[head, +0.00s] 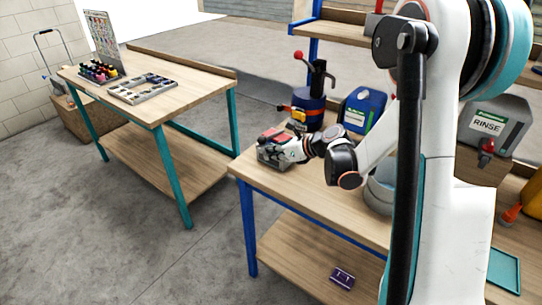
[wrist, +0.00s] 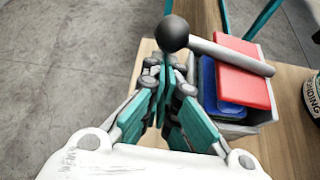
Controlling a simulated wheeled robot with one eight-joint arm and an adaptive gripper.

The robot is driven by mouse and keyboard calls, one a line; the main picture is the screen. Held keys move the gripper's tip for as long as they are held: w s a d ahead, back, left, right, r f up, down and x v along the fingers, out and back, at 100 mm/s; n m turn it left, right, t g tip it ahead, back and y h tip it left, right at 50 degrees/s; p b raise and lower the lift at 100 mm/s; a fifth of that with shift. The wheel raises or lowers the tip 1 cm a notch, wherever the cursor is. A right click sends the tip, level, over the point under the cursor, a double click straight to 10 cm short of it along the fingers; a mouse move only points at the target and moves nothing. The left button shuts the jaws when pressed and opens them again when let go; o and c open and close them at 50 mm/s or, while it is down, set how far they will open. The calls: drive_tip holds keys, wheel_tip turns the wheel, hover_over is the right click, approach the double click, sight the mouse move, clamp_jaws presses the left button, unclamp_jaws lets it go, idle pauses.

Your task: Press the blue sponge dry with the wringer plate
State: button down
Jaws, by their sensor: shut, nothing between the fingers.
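The wringer is a grey box (wrist: 262,116) on the wooden bench, with a red plate (wrist: 242,75) tilted over its opening. The blue sponge (wrist: 208,82) shows inside the box, partly hidden under the red plate. A grey lever bar (wrist: 228,54) with a black ball knob (wrist: 172,33) crosses over the plate. My gripper (wrist: 165,68) is shut and empty, left of the box, with its fingertips just below the knob in the picture; I cannot tell if they touch it. In the head view, my gripper (head: 284,150) is at the red-topped wringer (head: 272,136), hiding part of it.
A blue jug (head: 364,110) and a dark canister (head: 313,112) with a pump handle stand behind my arm. A grey bucket (head: 378,192) is to the right. A tin (wrist: 313,98) stands right of the wringer. Another table (head: 155,110) is at left, across open floor.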

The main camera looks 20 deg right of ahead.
drive_tip(key=shift+r, duration=0.1)
drive_tip(key=w+d+r+m+g+y+p, duration=0.1)
drive_tip(key=w+d+r+m+y+p, duration=0.2)
drive_tip(key=w+d+r, duration=0.5)
drive_tip(key=shift+d+r+m+g+p, duration=0.35)
drive_tip(key=shift+d+r+p, duration=0.2)
drive_tip(key=shift+d+r, duration=1.25)
drive_tip(key=shift+a+r, duration=0.15)
drive_tip(key=shift+r, duration=0.15)
idle(2.3)
idle(2.1)
wheel_tip(320, 180, up, 10)
idle(0.5)
